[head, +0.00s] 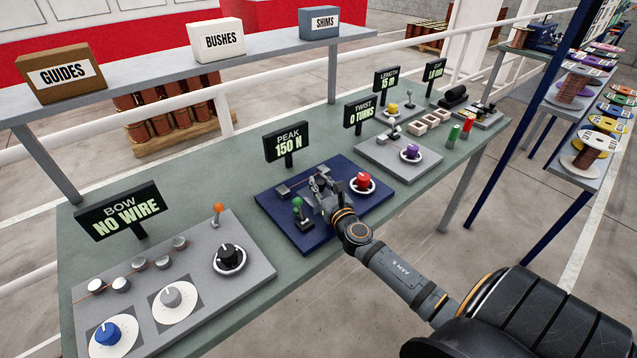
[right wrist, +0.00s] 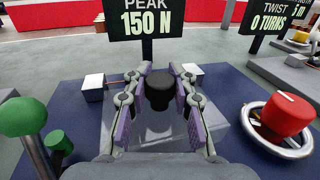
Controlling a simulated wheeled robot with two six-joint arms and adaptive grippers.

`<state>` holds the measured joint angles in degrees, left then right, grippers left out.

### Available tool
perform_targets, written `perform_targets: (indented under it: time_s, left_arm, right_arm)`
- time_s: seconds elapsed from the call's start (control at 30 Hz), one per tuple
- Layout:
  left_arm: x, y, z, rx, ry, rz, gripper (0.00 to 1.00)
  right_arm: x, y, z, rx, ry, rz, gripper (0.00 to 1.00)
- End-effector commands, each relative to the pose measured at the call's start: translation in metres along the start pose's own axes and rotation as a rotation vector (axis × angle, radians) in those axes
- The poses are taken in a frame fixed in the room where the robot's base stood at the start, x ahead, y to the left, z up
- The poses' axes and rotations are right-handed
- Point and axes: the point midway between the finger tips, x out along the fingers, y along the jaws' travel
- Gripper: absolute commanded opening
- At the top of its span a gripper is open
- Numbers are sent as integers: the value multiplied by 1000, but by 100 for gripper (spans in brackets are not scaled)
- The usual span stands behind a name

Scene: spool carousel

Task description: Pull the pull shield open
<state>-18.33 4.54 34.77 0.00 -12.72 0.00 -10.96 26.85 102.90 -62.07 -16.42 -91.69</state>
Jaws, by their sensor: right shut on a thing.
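The pull shield looks like a clear, pale panel (right wrist: 222,126) over the blue station plate (head: 268,203), seen in the right wrist view around and beneath my fingers. A dark round knob (right wrist: 158,92) stands between the fingers and appears to be its handle. My right gripper (head: 320,183) is over the middle of the blue plate. In the right wrist view the right gripper (right wrist: 167,88) is shut on the dark knob, a finger on each side. My fingers hide much of the shield in the head view. My left gripper is out of view.
A red knob (head: 363,180) is right of the gripper; a green-topped lever (head: 298,204) is left. The "PEAK 150 N" sign (head: 287,143) stands behind. Grey panels with knobs flank the plate on the green bench (head: 300,268). A shelf with boxes (head: 190,66) runs behind.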

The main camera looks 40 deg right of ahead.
Motion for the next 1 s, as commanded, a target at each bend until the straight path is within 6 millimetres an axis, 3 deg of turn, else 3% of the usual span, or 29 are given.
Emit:
perform_targets:
  time_s: [0.07,0.1,0.2,0.3,0.67,1.0]
  left_arm:
    - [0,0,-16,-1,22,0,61]
    - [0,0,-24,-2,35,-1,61]
    - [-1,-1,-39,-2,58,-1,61]
    - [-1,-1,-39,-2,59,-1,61]
    - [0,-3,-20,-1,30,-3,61]
    - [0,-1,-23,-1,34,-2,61]
  right_arm:
    - [0,0,-2,0,3,2,0]
    - [0,0,-2,0,3,2,26]
    - [0,0,-2,0,3,2,40]
    - [0,0,-2,0,3,2,50]
    - [-8,0,-2,-4,3,3,50]
    - [-86,1,-3,-4,8,5,50]
